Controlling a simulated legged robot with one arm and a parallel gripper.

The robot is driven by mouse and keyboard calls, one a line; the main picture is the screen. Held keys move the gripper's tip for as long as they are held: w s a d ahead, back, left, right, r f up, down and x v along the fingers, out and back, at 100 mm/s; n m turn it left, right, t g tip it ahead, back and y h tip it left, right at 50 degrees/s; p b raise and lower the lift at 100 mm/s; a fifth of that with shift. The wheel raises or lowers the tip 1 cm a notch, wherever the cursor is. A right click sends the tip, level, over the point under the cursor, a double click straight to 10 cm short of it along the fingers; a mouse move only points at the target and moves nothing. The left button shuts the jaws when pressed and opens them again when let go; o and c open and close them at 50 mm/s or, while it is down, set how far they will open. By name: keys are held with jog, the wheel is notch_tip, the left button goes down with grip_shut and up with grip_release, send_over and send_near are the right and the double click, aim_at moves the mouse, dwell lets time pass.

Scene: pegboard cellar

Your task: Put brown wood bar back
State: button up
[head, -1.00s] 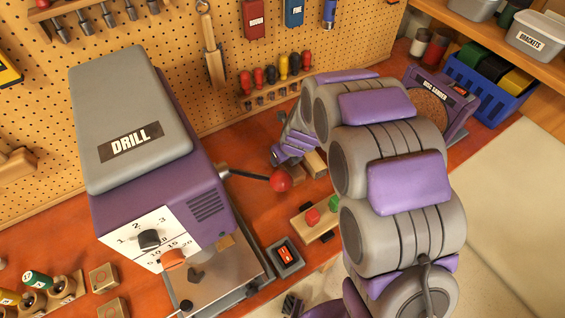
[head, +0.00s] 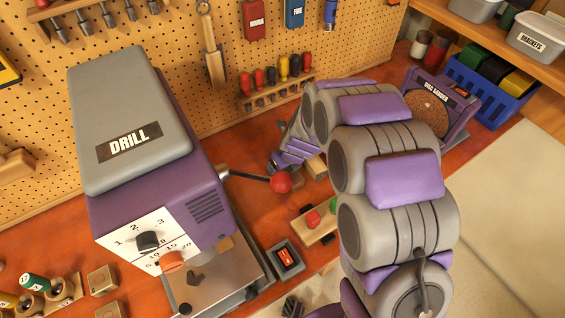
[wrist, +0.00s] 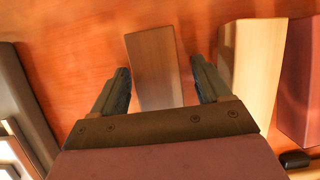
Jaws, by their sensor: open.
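The brown wood bar (wrist: 153,65) lies on the orange-red bench in the wrist view. My gripper (wrist: 160,72) is open, with one finger on each side of the bar. Gaps of bench show between the bar and both fingers, and the bar's near end is hidden by the gripper body. In the head view my gripper (head: 278,162) is low at the bench behind the red lever knob, and I cannot make out the brown bar there.
A pale wood bar (wrist: 254,65) lies close right of my right finger, with a dark reddish bar (wrist: 301,80) beyond it. The drill (head: 150,150) with its red-knobbed lever (head: 280,182) stands left of my arm. The disc sander (head: 432,103) is at the right.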

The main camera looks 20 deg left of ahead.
jog(key=p+v, duration=0.2)
jog(key=v, duration=0.9)
jog(key=shift+r, duration=0.15)
jog(key=shift+s+d+r, duration=0.1)
jog(key=shift+s+r, duration=0.1)
jog(key=shift+r, duration=0.15)
jog(key=s+d+r+n+g+h, duration=0.1)
jog(key=s+d+r+n, duration=0.45)
jog(key=d+n, duration=0.2)
jog(key=s+d+r+n+g, duration=0.1)
jog(key=s+d+r+n, duration=0.3)
jog(key=s+d+n, duration=0.3)
jog(key=s+d+r+n+g+h, duration=0.1)
jog(key=s+d+n, duration=0.4)
jog(key=s, duration=0.4)
jog(key=s+d+r+n+g+h, duration=0.1)
jog(key=s+d+r+n, duration=0.1)
jog(key=s+d+n, duration=0.4)
jog(key=s+d, duration=0.2)
jog(key=s, duration=0.1)
jog(key=shift+g, duration=0.3)
